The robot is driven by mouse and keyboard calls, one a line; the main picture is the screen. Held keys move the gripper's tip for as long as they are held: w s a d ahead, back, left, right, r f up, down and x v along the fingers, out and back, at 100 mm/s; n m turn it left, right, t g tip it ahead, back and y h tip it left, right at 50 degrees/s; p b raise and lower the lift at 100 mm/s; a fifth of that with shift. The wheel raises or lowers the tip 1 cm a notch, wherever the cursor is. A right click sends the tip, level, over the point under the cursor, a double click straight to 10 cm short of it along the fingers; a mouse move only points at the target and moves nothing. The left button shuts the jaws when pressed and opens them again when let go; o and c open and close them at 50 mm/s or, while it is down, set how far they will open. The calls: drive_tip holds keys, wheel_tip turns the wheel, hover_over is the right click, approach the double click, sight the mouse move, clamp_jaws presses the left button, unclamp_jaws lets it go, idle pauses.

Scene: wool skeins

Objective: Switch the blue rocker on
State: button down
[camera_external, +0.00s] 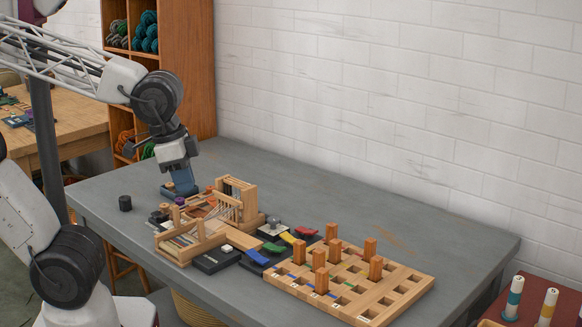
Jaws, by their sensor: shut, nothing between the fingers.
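The blue rocker (257,257) sits on a dark base near the front of the grey table, between the wooden loom and the wooden peg board. It looks tilted, but the picture is too small to tell which way it is switched. My gripper (181,191) is shut and empty, pointing down at the back left of the loom. It is well to the left of and behind the blue rocker, apart from it. The fingertips are small and partly hard to make out against the things beside the loom.
Green (274,247), yellow (287,239) and red (306,231) rockers run back from the blue one. A black box (214,261) stands left of it. The loom (236,205) lies between my gripper and the rockers. The peg board (389,308) holds several upright pegs. The table's back right is clear.

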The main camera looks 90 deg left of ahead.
drive_tip(key=n+g+y, duration=0.3)
drive_tip(key=n+g, duration=0.2)
drive_tip(key=n, duration=0.4)
hover_over(252, 252)
drive_tip(key=w+d, duration=0.4)
wheel_tip(252, 252, down, 16)
drive_tip(key=shift+s+a+f, duration=0.15)
drive_tip(key=shift+s+a, duration=0.1)
drive_tip(key=shift+f, duration=0.1)
drive_tip(key=x, duration=1.3)
drive_tip(key=shift+s+f, duration=0.15)
drive_tip(key=shift+f, duration=0.2)
drive_tip(key=shift+f, duration=0.1)
